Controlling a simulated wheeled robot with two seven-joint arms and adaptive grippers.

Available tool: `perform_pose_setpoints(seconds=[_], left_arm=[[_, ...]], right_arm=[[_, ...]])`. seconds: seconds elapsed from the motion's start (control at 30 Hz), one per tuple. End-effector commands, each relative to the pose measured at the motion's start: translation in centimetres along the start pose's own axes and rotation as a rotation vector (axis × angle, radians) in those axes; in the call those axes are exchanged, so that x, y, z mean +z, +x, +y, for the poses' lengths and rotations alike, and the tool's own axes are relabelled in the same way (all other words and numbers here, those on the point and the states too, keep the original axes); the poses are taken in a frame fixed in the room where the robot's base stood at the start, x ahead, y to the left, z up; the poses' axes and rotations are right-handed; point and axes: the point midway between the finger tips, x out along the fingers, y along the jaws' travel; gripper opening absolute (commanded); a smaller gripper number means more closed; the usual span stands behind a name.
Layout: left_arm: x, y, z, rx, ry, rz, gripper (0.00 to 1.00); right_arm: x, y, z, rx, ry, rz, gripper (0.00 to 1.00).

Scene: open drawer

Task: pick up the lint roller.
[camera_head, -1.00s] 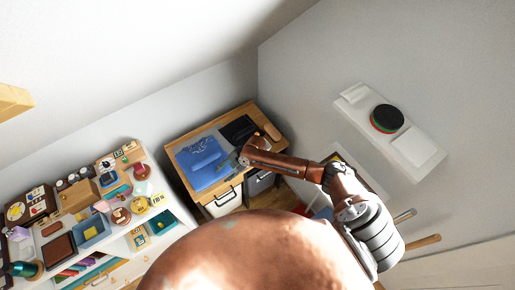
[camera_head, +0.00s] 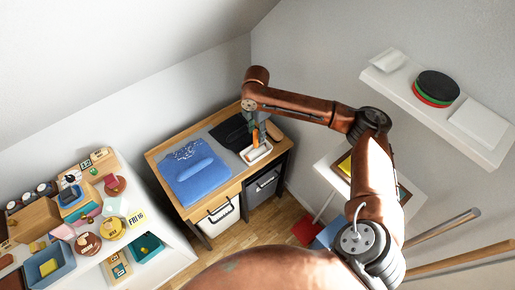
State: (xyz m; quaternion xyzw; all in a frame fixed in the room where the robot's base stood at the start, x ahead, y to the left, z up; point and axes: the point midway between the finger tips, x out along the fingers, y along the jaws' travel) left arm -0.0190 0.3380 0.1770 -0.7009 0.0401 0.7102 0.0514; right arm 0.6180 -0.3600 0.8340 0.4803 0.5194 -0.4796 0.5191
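My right gripper (camera_head: 254,131) points down over the right part of the wooden desk (camera_head: 152,163). It is small, and I cannot tell whether its fingers are open or shut. Directly below it is an upright orange piece (camera_head: 256,140), which may be the lint roller's handle. It meets a white tray-like thing (camera_head: 258,154) at the desk's front right. I cannot tell whether the gripper touches the orange piece. My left gripper is not in view.
A blue folded cloth (camera_head: 197,180) and a black mat (camera_head: 228,132) lie on the desk. A brown rounded object (camera_head: 273,131) is at its right end. A cluttered white shelf (camera_head: 172,240) stands left. A wall shelf (camera_head: 430,108) is at right.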

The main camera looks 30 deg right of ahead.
Motion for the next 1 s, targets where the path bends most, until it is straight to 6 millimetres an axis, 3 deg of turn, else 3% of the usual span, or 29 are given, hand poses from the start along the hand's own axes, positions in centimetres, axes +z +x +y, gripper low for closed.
perform_pose_setpoints(seconds=[0.33,0.6,0.87,1.0], left_arm=[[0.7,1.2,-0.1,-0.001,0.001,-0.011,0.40],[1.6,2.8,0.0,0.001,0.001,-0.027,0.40],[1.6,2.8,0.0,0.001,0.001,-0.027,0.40],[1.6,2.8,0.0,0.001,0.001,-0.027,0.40]], right_arm=[[0.1,3.3,0.0,-0.002,0.001,-0.001,0.37],[0.0,7.3,0.1,-0.005,0.001,-0.001,0.37],[0.0,7.5,0.2,0.000,0.000,-0.001,0.37],[0.0,7.5,0.2,0.000,0.000,-0.001,0.28]])
